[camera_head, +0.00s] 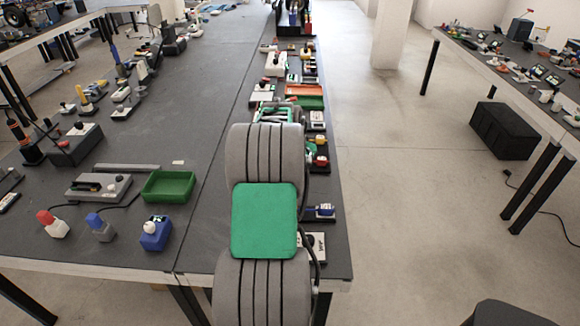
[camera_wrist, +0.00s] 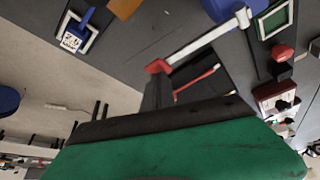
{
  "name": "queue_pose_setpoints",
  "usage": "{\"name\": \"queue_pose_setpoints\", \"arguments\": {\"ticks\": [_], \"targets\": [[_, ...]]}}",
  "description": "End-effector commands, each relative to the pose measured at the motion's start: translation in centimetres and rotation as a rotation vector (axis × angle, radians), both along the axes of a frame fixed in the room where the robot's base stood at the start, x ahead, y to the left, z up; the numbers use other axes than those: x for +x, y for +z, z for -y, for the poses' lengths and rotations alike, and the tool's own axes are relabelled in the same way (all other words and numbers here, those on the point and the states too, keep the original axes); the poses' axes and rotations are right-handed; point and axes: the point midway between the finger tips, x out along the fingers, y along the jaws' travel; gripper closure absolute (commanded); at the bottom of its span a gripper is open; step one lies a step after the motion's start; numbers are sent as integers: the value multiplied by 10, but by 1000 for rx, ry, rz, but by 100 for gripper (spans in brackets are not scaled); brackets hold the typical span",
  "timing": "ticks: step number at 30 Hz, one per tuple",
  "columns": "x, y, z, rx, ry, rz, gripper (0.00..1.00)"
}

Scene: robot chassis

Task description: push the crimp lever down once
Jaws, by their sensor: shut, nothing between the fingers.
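In the wrist view a pale grey bar (camera_wrist: 205,41) runs from a blue body at the top right to a red end piece (camera_wrist: 158,67); it looks like a lever, but I cannot tell for certain that it is the crimp lever. My gripper (camera_wrist: 157,82) shows as dark, closed fingers with nothing between them. Their tips lie just below the red end in the picture; I cannot tell whether they touch. A thinner red bar (camera_wrist: 197,82) lies just right of the fingers. In the head view my arm hides the fingertips and the lever.
The dark table (camera_head: 215,90) carries a crowded row of small devices along its right edge, around my arm. An orange and green tray (camera_head: 305,95) lies beyond. A green tray (camera_head: 168,186) and a blue device (camera_head: 155,233) stand left.

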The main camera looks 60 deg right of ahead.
Motion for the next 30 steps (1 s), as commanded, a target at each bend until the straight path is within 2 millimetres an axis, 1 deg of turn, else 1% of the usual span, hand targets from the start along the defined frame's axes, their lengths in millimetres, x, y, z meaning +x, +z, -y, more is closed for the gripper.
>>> {"name": "queue_pose_setpoints", "arguments": {"ticks": [5,30], "targets": [[0,2,0,0,0,0,100],[0,42,0,-1,-1,0,100]]}}
